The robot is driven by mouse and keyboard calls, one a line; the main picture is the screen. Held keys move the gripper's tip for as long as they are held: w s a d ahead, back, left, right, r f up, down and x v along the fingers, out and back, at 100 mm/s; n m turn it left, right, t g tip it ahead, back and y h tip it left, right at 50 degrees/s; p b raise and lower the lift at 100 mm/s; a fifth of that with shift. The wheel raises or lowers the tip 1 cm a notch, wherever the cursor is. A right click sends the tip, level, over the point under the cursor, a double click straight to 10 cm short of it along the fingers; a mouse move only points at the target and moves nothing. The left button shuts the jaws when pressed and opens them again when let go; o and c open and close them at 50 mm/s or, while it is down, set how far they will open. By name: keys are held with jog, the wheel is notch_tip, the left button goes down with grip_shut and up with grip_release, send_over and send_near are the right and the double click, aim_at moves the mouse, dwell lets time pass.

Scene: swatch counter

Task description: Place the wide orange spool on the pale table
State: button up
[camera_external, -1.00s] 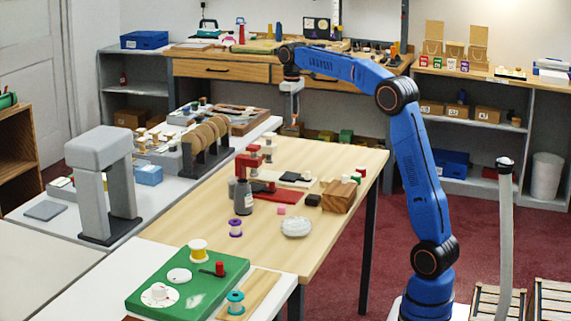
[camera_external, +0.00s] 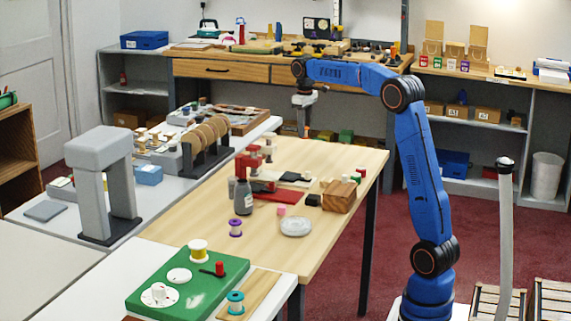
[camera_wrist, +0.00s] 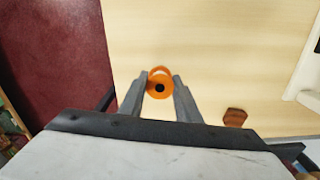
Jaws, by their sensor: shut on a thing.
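The pale table top (camera_wrist: 220,50) fills much of the wrist view behind the spool. I cannot tell how far the spool is above it.
A wooden block (camera_external: 339,196), a white round dish (camera_external: 296,227), a dark bottle (camera_external: 243,197), a purple spool (camera_external: 235,228) and a red stand (camera_external: 247,163) occupy the table. A brown piece (camera_wrist: 235,117) lies near the gripper. The table's front left part is bare.

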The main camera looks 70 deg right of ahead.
jog(key=shift+f, duration=2)
jog(key=o, duration=1)
jog(key=shift+f, duration=0.1)
notch_tip(320, 180, up, 12)
jog(key=shift+r, duration=0.1)
jog(key=shift+a, duration=0.1)
